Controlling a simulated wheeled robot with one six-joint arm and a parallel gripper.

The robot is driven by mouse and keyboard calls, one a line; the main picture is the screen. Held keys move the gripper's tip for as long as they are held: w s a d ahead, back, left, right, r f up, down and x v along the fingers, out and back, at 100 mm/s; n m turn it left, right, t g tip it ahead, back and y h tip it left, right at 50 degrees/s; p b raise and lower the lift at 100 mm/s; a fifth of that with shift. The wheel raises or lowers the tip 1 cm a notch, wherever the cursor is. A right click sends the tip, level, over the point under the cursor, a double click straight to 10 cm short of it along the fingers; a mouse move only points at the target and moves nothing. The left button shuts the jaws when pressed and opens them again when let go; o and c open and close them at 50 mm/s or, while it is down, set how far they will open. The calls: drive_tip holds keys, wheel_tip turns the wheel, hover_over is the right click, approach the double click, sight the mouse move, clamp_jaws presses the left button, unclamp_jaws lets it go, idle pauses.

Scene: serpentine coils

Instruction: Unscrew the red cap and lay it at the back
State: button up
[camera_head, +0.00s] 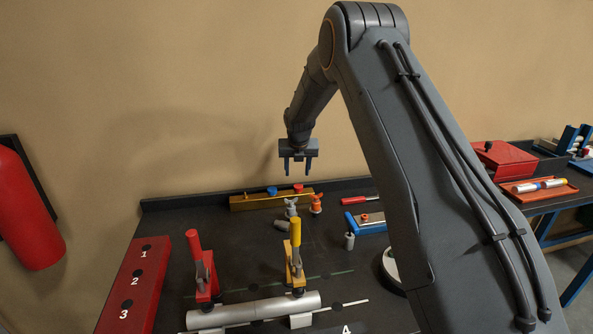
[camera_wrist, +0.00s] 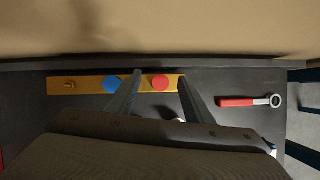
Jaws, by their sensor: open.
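The red cap (camera_head: 298,188) sits on the yellow bar (camera_head: 243,203) at the back of the dark bench, with a blue cap (camera_head: 272,190) to its left. In the wrist view the red cap (camera_wrist: 160,83) shows between my two finger tips, with the blue cap (camera_wrist: 112,85) just outside the left finger. My gripper (camera_head: 298,171) is open and empty, pointing down. In the head view its tips are apart from the red cap, above it in the picture. What holds the red cap underneath is hidden.
A red-handled wrench (camera_wrist: 250,101) lies right of the bar. In front stand grey fittings (camera_head: 291,208), an orange piece (camera_head: 316,204), and red (camera_head: 205,268) and yellow (camera_head: 296,250) clamps on a silver pipe (camera_head: 255,309). A numbered red block (camera_head: 140,290) is at left. The wall rises close behind.

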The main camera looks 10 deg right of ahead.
sight(298, 186)
drive_tip(key=m, duration=0.5)
drive_tip(key=shift+s+a+r+p, duration=0.15)
drive_tip(key=shift+s+a+p, duration=0.1)
drive_tip(key=shift+a+p, duration=0.05)
wheel_tip(298, 186, up, 2)
drive_tip(key=s+a+n+g+h+p, duration=0.1)
drive_tip(key=n+p, duration=0.1)
drive_tip(key=n, duration=1.6)
drive_tip(key=s+a+r+n+h+p, duration=0.1)
drive_tip(key=s+n, duration=0.1)
drive_tip(key=n, duration=1.5)
drive_tip(key=b+x, duration=0.6)
drive_tip(key=x, duration=0.4)
drive_tip(key=shift+d+f, duration=0.1)
drive_tip(key=shift+f, duration=0.1)
